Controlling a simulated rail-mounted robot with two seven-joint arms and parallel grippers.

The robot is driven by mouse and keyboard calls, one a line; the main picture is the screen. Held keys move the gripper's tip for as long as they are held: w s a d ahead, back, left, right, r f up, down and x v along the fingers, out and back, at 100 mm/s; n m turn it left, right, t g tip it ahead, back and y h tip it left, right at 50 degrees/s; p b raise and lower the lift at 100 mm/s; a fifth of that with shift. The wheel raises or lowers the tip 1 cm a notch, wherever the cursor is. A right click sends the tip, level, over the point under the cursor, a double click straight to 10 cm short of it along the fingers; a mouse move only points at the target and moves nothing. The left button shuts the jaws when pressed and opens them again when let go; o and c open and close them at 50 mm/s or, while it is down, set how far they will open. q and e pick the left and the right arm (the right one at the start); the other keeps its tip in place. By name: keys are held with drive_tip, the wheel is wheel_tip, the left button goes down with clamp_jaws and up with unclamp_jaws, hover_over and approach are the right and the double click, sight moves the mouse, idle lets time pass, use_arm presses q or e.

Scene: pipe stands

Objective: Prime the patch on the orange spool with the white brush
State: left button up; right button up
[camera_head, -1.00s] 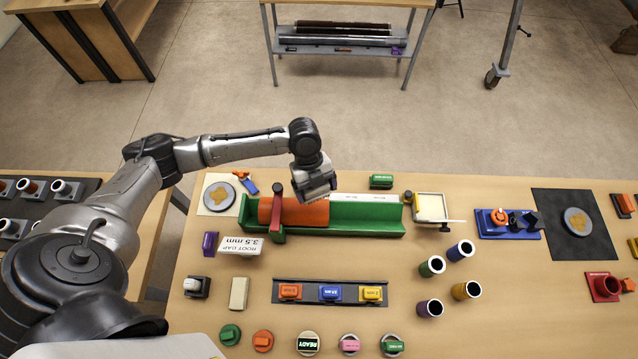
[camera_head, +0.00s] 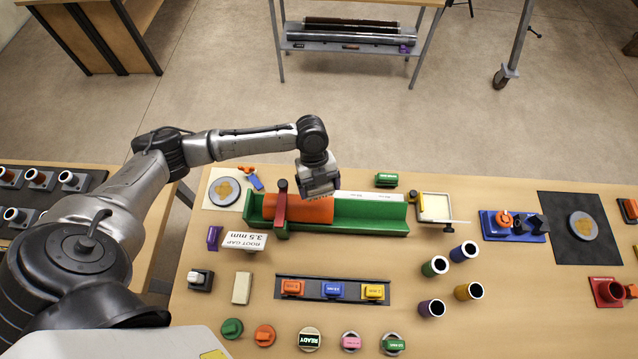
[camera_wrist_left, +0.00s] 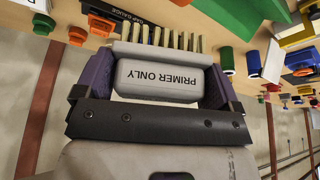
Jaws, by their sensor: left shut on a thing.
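The orange spool (camera_head: 305,209) lies in the left part of a long green cradle (camera_head: 380,217), under a dark red clamp (camera_head: 281,205). My left gripper (camera_head: 320,188) is over the right part of the spool in the head view. In the left wrist view, my left gripper (camera_wrist_left: 158,85) is shut on the white brush (camera_wrist_left: 160,76), marked PRIMER ONLY. Its row of pale bristles (camera_wrist_left: 160,37) points away from the wrist. I cannot tell whether the bristles touch the spool. I cannot make out the patch. My right gripper is not in view.
A white tray (camera_head: 422,218) stands just right of the cradle. A ROOT GAP 3.5 mm block (camera_head: 244,241) lies in front at left. A dark rack (camera_head: 331,299) of coloured blocks and several coloured cups (camera_head: 432,308) stand nearer. Bare tabletop lies between them.

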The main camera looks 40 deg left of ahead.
use_arm(q)
drive_tip(key=shift+f+b, duration=1.3)
drive_tip(key=shift+f, duration=1.05)
drive_tip(key=shift+f+b, duration=0.45)
drive_tip(key=shift+f, duration=0.45)
drive_tip(key=shift+f, duration=0.4)
drive_tip(key=shift+f+b, duration=0.65)
drive_tip(key=shift+s+a+r, duration=0.1)
